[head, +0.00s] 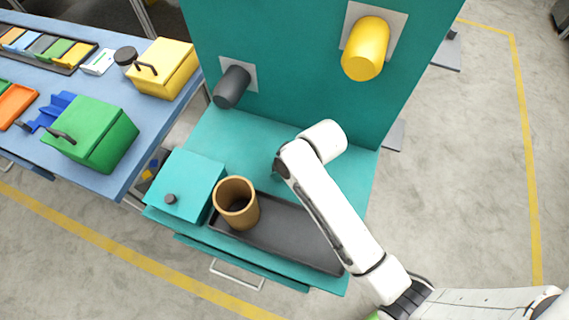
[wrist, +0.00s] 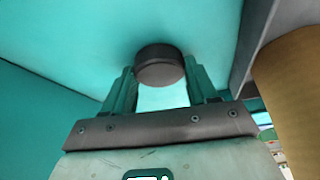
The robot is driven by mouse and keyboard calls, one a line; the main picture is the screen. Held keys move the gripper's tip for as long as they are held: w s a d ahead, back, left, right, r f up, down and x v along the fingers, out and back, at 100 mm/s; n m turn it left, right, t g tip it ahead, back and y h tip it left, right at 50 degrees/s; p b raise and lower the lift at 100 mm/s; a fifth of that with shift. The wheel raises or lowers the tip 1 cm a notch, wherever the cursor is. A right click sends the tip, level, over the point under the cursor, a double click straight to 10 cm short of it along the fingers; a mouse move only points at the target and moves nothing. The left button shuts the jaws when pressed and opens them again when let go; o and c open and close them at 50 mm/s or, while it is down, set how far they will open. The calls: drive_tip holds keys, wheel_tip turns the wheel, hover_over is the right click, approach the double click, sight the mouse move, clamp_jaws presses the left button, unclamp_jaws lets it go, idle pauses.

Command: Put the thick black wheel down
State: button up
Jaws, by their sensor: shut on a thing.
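The thick black wheel (wrist: 160,65) shows in the wrist view as a short, dark, round piece between the fingertips of my gripper (wrist: 162,80). My gripper is shut on it, with one teal finger on each side. A teal surface lies behind the wheel; I cannot tell whether the wheel touches it. In the head view my white arm reaches over the teal stand, and the gripper and the held wheel are hidden behind the arm.
Dark (head: 232,88) and yellow (head: 365,50) cylinders project from the upright teal panel.

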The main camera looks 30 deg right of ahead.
drive_tip(key=shift+f, duration=0.15)
drive_tip(key=o, duration=1.2)
drive_tip(key=shift+c, duration=0.2)
